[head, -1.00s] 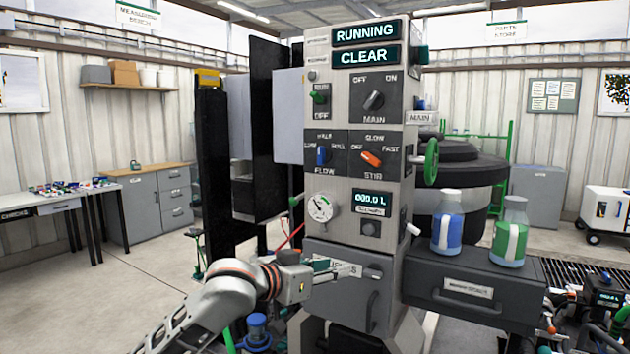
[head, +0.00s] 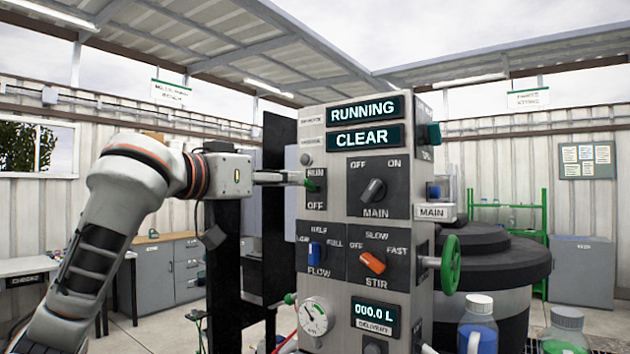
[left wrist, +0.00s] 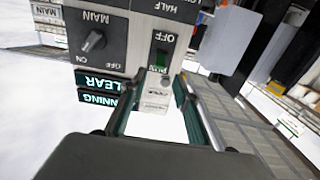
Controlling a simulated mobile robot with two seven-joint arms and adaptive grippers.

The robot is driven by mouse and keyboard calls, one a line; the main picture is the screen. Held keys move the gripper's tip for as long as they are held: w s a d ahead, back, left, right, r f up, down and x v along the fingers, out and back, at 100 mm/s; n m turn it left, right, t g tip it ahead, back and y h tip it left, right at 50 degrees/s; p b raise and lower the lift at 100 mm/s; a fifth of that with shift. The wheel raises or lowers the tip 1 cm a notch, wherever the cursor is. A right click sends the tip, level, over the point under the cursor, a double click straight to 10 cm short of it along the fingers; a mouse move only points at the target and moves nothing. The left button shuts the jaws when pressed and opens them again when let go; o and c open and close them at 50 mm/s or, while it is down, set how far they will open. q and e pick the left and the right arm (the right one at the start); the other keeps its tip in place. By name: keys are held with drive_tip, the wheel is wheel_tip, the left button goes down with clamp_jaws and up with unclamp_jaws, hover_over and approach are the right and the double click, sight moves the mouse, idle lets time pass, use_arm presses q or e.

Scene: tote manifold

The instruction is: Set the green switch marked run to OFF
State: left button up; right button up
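The green switch (head: 312,186) sits on the upper left of the grey control panel (head: 330,223), between the labels RUN above and OFF below. In the left wrist view, which is upside down, the green switch (left wrist: 161,58) shows close to the RUN label. The top display (head: 364,110) reads RUNNING. My left gripper (head: 296,177) is level with the switch at the panel's left side. In the left wrist view my left gripper (left wrist: 160,78) has its fingers apart with nothing between them, the switch just beyond the tips. Contact cannot be told. My right gripper is not in view.
The MAIN knob (head: 374,191) is right of the switch. The blue FLOW switch (head: 314,251) and orange STIR knob (head: 373,262) sit below. A green handwheel (head: 451,264) sticks out at the right. A dark post (head: 277,200) stands behind my left gripper.

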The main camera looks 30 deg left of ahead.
sight(305, 179)
use_arm(q)
drive_tip(key=shift+w+d+f+p, duration=0.1)
drive_tip(key=shift+w+d+p, duration=0.15)
drive_tip(key=shift+w, duration=1.6)
drive_tip(key=shift+w+d+p, duration=0.1)
drive_tip(key=shift+w+p, duration=0.1)
drive_tip(key=shift+w, duration=1.6)
clamp_jaws()
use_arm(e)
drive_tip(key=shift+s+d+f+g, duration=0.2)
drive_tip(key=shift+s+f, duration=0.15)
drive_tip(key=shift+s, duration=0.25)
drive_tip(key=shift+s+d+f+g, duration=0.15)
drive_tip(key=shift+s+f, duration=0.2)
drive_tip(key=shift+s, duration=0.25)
